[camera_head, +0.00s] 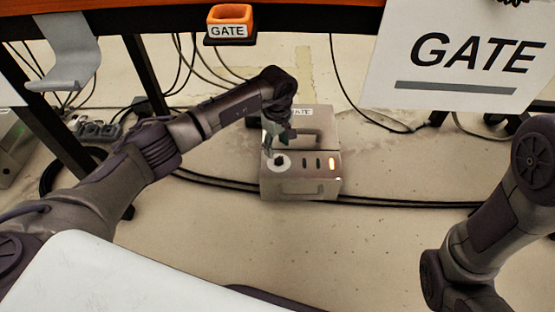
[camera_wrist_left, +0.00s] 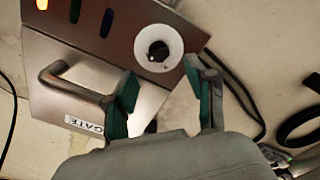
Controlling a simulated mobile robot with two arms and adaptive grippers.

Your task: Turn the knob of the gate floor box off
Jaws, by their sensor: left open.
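The gate floor box (camera_head: 318,186) is a metal box on the floor, with a handle and a GATE label. Its knob (camera_head: 280,160) is dark on a white round plate at the left of the panel. The knob also shows in the left wrist view (camera_wrist_left: 158,51), just beyond the fingertips. My left gripper (camera_head: 274,146) reaches over the box's left side, close to the knob. In the left wrist view the left gripper (camera_wrist_left: 163,78) is open with green-padded fingers and nothing between them. I cannot tell whether a finger touches the box. My right gripper is out of view.
On the panel, an orange lamp (camera_head: 332,163) is lit beside darker ones. The box handle (camera_wrist_left: 75,90) lies next to one left finger. Black cables (camera_head: 400,203) run along the floor by the box. An orange GATE holder (camera_head: 230,14) and a white GATE sign (camera_head: 468,62) are above.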

